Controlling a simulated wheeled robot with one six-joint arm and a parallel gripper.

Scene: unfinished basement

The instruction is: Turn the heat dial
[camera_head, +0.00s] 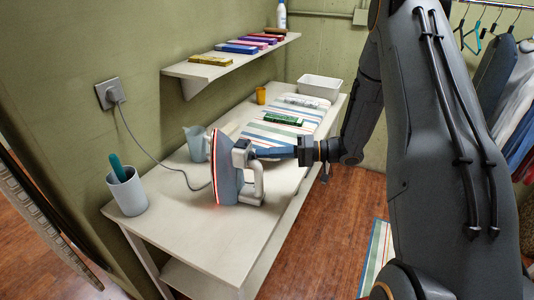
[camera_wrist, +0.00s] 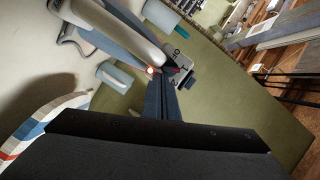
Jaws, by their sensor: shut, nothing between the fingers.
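A grey and white iron (camera_head: 225,172) stands upright on its heel on the white table, its soleplate edge glowing red-orange. Its handle faces right in the head view. My gripper (camera_head: 257,153) reaches in from the right, with its blue fingers shut and empty at the iron's upper part. In the wrist view, the shut fingertips (camera_wrist: 166,78) are right at a light grey piece with dark markings (camera_wrist: 179,58) on the iron, which looks like the heat dial area. I cannot tell whether the fingers touch it. The dial itself is largely hidden behind the fingers.
The white table (camera_head: 205,235) has clear room in front. A striped cloth (camera_head: 268,133) lies behind. The iron's cord (camera_head: 150,148) runs to a wall socket.

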